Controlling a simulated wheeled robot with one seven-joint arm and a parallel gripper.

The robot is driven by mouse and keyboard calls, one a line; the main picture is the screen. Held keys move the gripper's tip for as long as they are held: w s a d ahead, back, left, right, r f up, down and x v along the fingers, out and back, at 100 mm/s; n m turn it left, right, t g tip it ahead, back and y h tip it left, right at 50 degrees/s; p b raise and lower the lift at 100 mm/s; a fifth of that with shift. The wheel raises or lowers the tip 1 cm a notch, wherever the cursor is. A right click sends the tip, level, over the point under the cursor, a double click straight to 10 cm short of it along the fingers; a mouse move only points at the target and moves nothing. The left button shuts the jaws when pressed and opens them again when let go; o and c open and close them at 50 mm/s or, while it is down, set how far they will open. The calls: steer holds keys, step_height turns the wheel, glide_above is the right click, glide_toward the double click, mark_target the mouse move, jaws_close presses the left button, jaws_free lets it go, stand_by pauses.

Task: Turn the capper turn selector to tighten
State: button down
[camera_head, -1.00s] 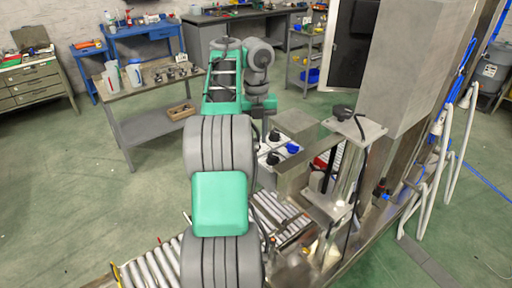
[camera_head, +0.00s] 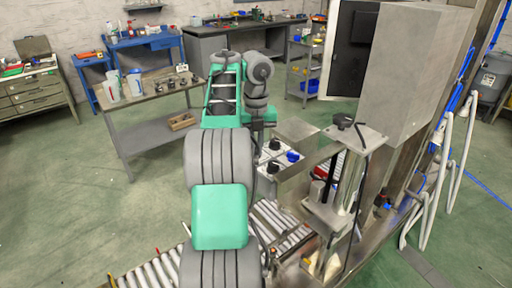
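A pale control panel (camera_head: 283,164) beside the conveyor carries two black knobs, one at the back (camera_head: 274,144) and one at the front (camera_head: 272,168), and a blue knob (camera_head: 293,156) at the right. I cannot tell which knob is the turn selector, and their pointer directions are too small to read. My grey and green arm rises in front of the panel's left side. Its wrist bends down just left of the knobs. My gripper (camera_head: 257,131) is mostly hidden behind the arm, so its fingers and any contact with a knob cannot be made out.
A metal capper frame (camera_head: 345,185) with a black-knobbed post stands right of the panel. A grey box (camera_head: 297,131) sits behind the panel. A roller conveyor (camera_head: 268,222) runs below. A workbench (camera_head: 150,93) stands at the back left, with open floor before it.

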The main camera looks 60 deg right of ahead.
steer(key=shift+n, duration=0.3)
steer(key=n, duration=0.5)
steer(key=shift+s+b, duration=0.1)
steer(key=shift+b, duration=0.3)
steer(key=n, duration=0.6)
steer(key=shift+d, duration=0.2)
steer(key=shift+n, duration=0.3)
steer(key=c, duration=1.5)
jaws_free()
steer(key=shift+r, duration=0.1)
step_height(320, 180, up, 8)
steer(key=p, duration=0.6)
steer(key=shift+p, duration=0.35)
steer(key=shift+f, duration=0.2)
